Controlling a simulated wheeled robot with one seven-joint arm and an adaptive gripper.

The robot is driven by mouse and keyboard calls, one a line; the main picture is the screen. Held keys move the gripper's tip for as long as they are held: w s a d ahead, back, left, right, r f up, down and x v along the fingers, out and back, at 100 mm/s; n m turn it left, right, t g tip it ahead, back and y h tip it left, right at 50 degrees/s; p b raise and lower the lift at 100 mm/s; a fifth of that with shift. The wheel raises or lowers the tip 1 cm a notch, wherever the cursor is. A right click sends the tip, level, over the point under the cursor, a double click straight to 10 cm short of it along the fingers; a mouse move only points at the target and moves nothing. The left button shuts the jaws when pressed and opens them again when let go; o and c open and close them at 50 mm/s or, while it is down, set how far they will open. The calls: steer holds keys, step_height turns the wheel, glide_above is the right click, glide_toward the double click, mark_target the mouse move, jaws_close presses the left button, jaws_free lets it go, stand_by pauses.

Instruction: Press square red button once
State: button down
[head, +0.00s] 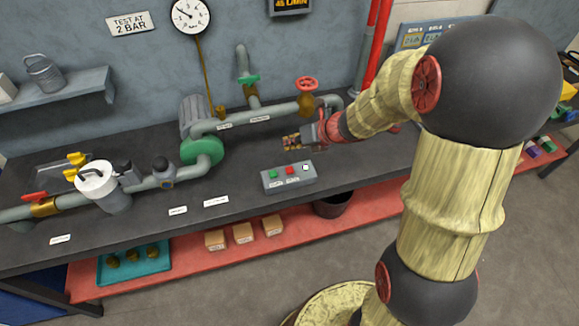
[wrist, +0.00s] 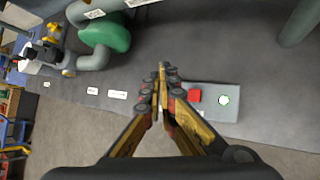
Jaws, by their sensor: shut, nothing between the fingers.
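A grey button box (head: 304,182) sits on the dark bench near its front edge. On it, from left to right in the head view, are a green button (head: 273,174), a square red button (head: 290,170) and a white button (head: 305,168). My gripper (head: 288,140) is above and behind the box, apart from it. In the wrist view my gripper (wrist: 163,75) is shut and empty. There the red button (wrist: 195,96) shows just right of the fingers, the white button (wrist: 224,100) further right. The fingers hide the green button and the box's left part.
A white-lidded canister (head: 96,178) stands left. Paper labels (head: 216,201) lie left of the box.

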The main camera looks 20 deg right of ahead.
steer(key=m, duration=0.1)
steer(key=w+d+f+m, duration=0.1)
steer(key=shift+w+d+f+m, duration=0.15)
steer(key=shift+d+f+m, duration=0.1)
steer(key=shift+f+m, duration=0.05)
steer(key=shift+f, duration=0.2)
steer(key=b, duration=0.7)
glide_above(291, 168)
step_height(291, 168, down, 7)
steer(key=shift+d, duration=0.1)
steer(key=shift+f+b, duration=0.55)
steer(key=shift+f, duration=0.2)
steer(key=shift+f, duration=0.15)
steer(key=shift+f, duration=0.2)
stand_by(0.3)
